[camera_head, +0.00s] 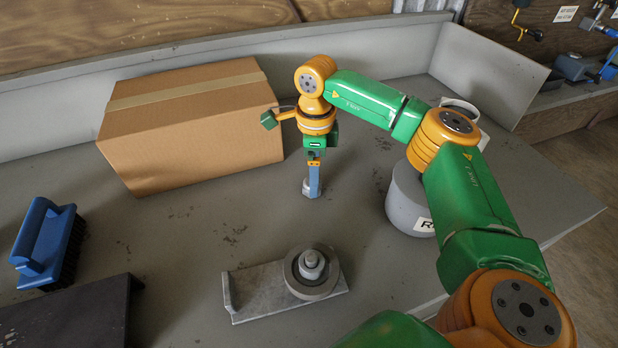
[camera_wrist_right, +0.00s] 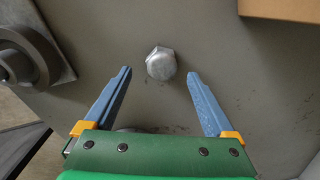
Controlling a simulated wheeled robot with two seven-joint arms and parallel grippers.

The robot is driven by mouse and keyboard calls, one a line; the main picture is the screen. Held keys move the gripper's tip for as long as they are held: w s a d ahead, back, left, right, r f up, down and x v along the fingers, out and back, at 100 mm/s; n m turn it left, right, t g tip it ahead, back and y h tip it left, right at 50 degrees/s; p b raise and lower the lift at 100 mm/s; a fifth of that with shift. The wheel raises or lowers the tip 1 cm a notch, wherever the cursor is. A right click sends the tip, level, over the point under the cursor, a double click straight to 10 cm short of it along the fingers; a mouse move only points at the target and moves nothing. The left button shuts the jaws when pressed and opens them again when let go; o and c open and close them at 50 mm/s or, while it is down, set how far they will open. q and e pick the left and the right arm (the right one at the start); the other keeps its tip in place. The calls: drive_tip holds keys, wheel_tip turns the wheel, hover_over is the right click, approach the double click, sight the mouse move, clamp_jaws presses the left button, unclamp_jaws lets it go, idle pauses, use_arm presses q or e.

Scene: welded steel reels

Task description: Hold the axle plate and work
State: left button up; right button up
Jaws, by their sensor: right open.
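The axle plate (camera_head: 252,291) is a flat grey metal plate with an upturned left end, lying on the bench at the front middle. A round metal disc (camera_head: 300,290) with a raised centre stub sits on its right part; the disc also shows at the left edge of the right wrist view (camera_wrist_right: 38,52). My right gripper (camera_head: 314,190) points down behind the plate. In the right wrist view its blue fingers are apart, with a small hexagonal metal piece (camera_wrist_right: 160,64) just beyond the gap between their tips. The piece lies on the bench (camera_head: 306,188). My left gripper is not in view.
A cardboard box (camera_head: 190,130) stands at the back left. A blue brush (camera_head: 48,245) and a dark block (camera_head: 70,318) are at the left. A grey drum (camera_head: 405,205) with a partly hidden label stands at the right, under my arm. The bench between box and plate is clear.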

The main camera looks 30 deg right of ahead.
wheel_tip(320, 180, down, 3)
drive_tip(key=shift+d, duration=0.1)
drive_tip(key=shift+w+f, duration=0.25)
drive_tip(key=shift+f, duration=0.1)
drive_tip(key=shift+s+r, duration=0.1)
drive_tip(key=shift+s, duration=0.05)
drive_tip(key=c, duration=0.8)
clamp_jaws()
